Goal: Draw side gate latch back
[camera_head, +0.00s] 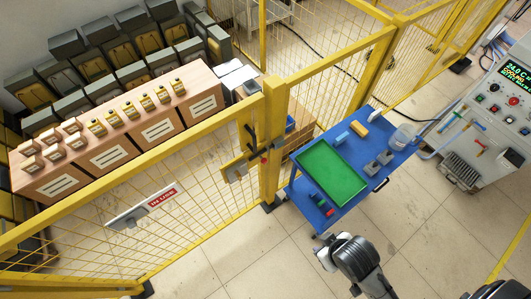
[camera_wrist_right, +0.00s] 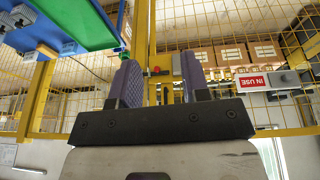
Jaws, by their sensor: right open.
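The side gate latch (camera_head: 237,170) is a yellow plate with dark metal parts and a small red piece, on the mesh gate beside a thick yellow post (camera_head: 273,140). In the right wrist view the red piece (camera_wrist_right: 156,70) shows small, beyond the gap between my fingers. My right gripper (camera_head: 330,250) is near the bottom centre of the head view, apart from the latch, to its lower right. Its two dark purple fingers (camera_wrist_right: 157,75) are spread and nothing is between them. My left gripper is not in view.
A blue table (camera_head: 312,213) with a green tray (camera_head: 333,172) stands right of the post, close to my right gripper. An IN USE sign (camera_head: 161,198) hangs on the gate. A control cabinet (camera_head: 485,120) stands far right. Floor in front of the gate is clear.

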